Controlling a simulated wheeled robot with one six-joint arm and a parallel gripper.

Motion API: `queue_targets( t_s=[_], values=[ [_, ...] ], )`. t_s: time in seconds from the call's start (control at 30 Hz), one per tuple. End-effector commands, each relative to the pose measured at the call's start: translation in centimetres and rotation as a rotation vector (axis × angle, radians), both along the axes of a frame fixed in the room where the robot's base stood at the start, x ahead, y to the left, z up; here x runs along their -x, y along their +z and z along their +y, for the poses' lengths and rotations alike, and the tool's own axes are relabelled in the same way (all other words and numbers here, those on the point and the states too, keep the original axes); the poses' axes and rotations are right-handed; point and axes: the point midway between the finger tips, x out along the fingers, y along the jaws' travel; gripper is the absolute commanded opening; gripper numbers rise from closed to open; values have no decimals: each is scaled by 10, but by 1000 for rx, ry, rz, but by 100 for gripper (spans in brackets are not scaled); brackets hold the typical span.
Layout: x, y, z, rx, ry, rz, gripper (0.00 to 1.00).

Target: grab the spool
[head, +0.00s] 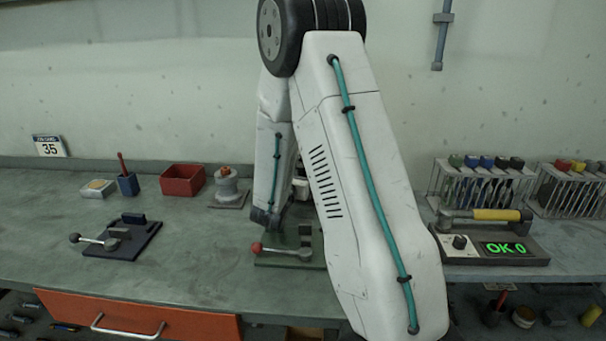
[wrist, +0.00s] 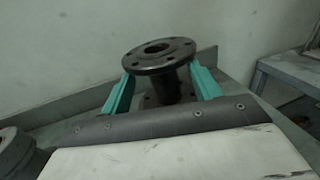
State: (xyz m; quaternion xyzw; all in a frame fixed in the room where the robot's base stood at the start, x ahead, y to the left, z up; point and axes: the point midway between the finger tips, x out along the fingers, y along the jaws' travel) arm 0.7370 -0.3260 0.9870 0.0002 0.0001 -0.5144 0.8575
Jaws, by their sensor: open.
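The spool (wrist: 163,60) is a dark metal piece with a round, bolt-holed flange on top and a narrower neck, standing upright in the wrist view. A lower flange shows partly behind my gripper. My gripper (wrist: 160,82) is open, with one teal finger on each side of the spool's neck, below the top flange. I cannot tell whether either finger touches the neck. In the head view my arm hides the spool and the fingers.
A grey round part with an orange top (head: 226,183) stands left of my arm, near a red bin (head: 182,179). A green clamp fixture (head: 292,256) sits by my arm; a dark one (head: 122,237) is farther left. Tube racks (head: 484,183) stand right.

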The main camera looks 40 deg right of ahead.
Motion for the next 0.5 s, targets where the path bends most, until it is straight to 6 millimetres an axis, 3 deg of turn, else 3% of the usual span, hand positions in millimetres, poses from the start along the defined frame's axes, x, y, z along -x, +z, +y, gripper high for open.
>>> queue_targets(
  t_s=[0.3,0.5],
  values=[
    [-19,0,-41,0,-4,0,62],
    [-19,0,-43,0,-5,1,62]
  ],
)
